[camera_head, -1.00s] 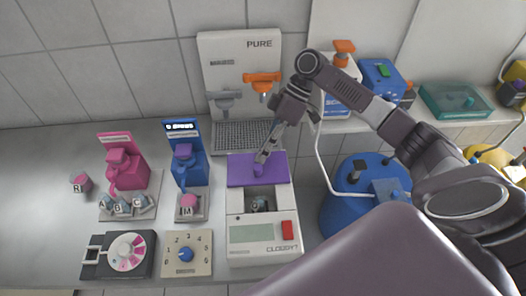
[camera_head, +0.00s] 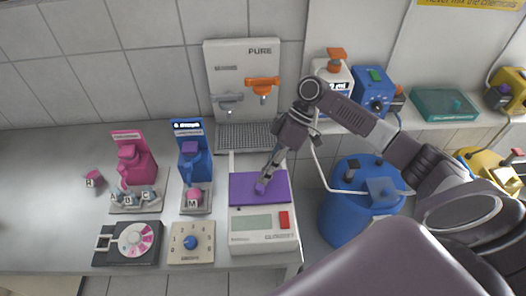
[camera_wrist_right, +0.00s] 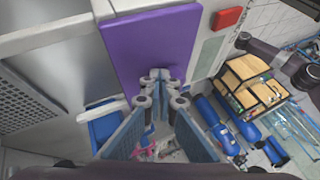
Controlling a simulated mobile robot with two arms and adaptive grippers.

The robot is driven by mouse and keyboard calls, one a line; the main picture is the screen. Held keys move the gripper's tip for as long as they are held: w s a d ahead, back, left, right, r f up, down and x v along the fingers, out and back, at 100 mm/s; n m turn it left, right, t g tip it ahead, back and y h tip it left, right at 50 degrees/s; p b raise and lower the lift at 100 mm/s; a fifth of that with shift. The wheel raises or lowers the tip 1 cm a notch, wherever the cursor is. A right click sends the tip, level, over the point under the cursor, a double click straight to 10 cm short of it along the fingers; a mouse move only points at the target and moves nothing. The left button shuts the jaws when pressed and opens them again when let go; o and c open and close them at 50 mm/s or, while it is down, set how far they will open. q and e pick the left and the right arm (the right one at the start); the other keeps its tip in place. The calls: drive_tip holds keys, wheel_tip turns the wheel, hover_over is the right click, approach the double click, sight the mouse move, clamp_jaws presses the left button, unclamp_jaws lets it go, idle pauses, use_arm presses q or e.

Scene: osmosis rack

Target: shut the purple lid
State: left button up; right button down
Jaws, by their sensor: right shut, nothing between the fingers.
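The purple lid (camera_head: 242,190) lies flat on the white machine (camera_head: 263,238), between its back part and the grey display. No opening shows around the lid in the head view. A small purple knob stands on the lid. My right gripper (camera_head: 263,184) is shut and empty, with its fingertips at the knob. In the right wrist view the lid (camera_wrist_right: 145,45) fills the upper middle, and the right gripper's fingertips (camera_wrist_right: 160,78) are close together over its near edge. The fingers hide part of the lid and knob. My left gripper is in neither view.
The PURE dispenser (camera_head: 240,75) stands behind the machine. A blue dispenser (camera_head: 191,150) and a pink one (camera_head: 133,160) stand to its left, with a dial box (camera_head: 190,243) in front. A blue barrel (camera_head: 350,210) is to the right.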

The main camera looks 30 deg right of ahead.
drive_tip(key=shift+d+r, duration=0.2)
drive_tip(key=shift+r, duration=0.35)
drive_tip(key=v, duration=1.1)
drive_tip(key=shift+d+f, duration=0.15)
drive_tip(key=shift+d, duration=0.05)
